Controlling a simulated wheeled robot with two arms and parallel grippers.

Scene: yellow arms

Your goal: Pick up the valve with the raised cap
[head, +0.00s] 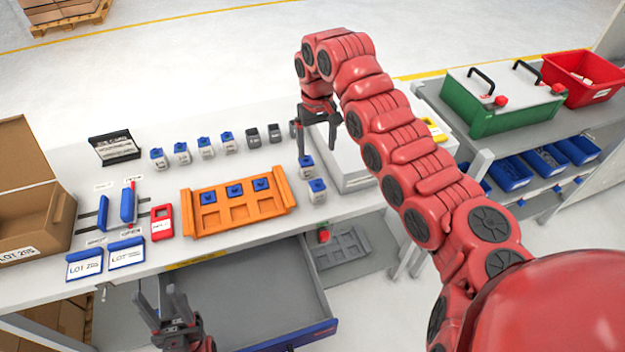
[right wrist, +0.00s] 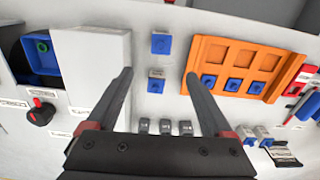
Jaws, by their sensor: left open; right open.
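Several small grey valves with blue caps stand on the white bench in the head view. Two are at the right, a far one (head: 306,168) and a near one (head: 318,193); both show in the right wrist view, the far one (right wrist: 156,84) and the near one (right wrist: 160,44). Others form a back row (head: 181,153). Three more blue caps (head: 234,191) sit in the orange tray (head: 240,214). I cannot tell which cap is raised. My right gripper (head: 318,148) is open above the far right valve, which appears between its fingers. My left gripper (head: 158,292) is open and empty, low at the front.
Grey-topped blocks (head: 253,138) continue the back row. A pale box (head: 352,172) stands right of the valves, close to my right gripper. An open drawer (head: 250,295) juts out below the bench. A cardboard box (head: 30,200) is at the left.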

